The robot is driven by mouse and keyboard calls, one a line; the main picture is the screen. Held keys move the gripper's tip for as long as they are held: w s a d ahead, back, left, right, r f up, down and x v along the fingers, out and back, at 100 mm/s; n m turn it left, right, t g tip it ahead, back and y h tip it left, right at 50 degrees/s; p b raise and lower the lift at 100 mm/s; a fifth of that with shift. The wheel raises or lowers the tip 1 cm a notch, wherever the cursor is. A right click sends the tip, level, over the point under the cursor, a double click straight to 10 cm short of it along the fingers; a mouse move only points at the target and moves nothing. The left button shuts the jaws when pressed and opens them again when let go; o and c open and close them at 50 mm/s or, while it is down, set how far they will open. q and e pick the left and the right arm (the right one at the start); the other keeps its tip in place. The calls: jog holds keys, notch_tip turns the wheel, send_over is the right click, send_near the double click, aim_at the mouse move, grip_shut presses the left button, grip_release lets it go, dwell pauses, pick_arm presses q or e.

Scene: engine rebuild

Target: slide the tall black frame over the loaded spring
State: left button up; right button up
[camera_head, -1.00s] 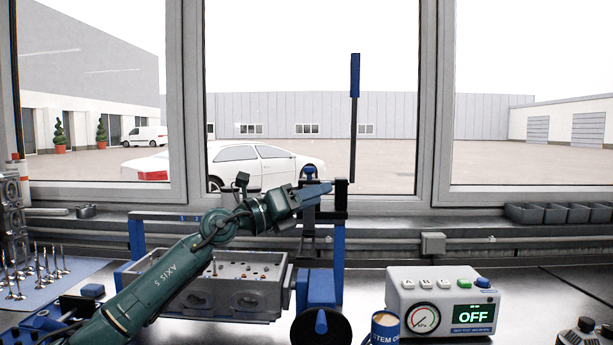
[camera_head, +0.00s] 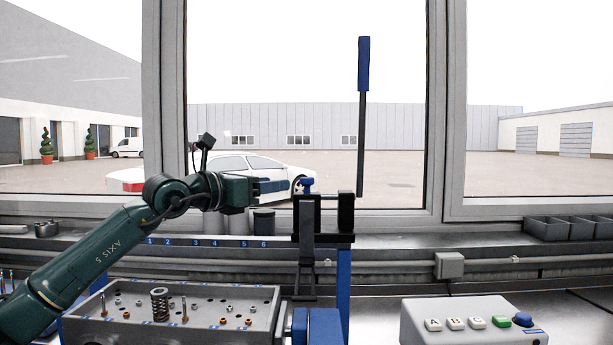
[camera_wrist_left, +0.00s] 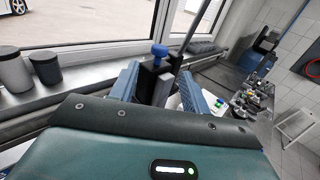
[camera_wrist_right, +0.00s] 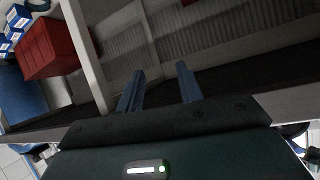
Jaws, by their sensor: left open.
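The tall black frame (camera_head: 306,240) with a blue knob (camera_head: 307,184) on top stands upright at the blue post, right of the cylinder head (camera_head: 95,325). A coil spring (camera_head: 159,304) stands upright on the head, apart from the frame. My left gripper (camera_head: 284,186) is open, its fingers pointing right at the knob's height, just left of it. In the left wrist view, the knob (camera_wrist_left: 159,52) and frame (camera_wrist_left: 150,84) appear between the spread fingers (camera_wrist_left: 162,88); whether they touch is unclear. My right gripper (camera_wrist_right: 160,84) is open and empty, shown only in its wrist view.
A long lever with a blue handle (camera_head: 363,65) rises beside the frame. A grey control box (camera_head: 470,322) sits at front right. Small parts stand on the cylinder head. Grey bins (camera_head: 565,228) line the sill at right. A red box (camera_wrist_right: 47,45) shows in the right wrist view.

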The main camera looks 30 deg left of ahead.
aim_at(302, 180)
pick_arm(q)
jog(key=p+x, duration=0.4)
jog(key=x, duration=0.7)
jog(key=shift+s, duration=0.1)
jog(key=shift+c, duration=0.5)
grip_shut()
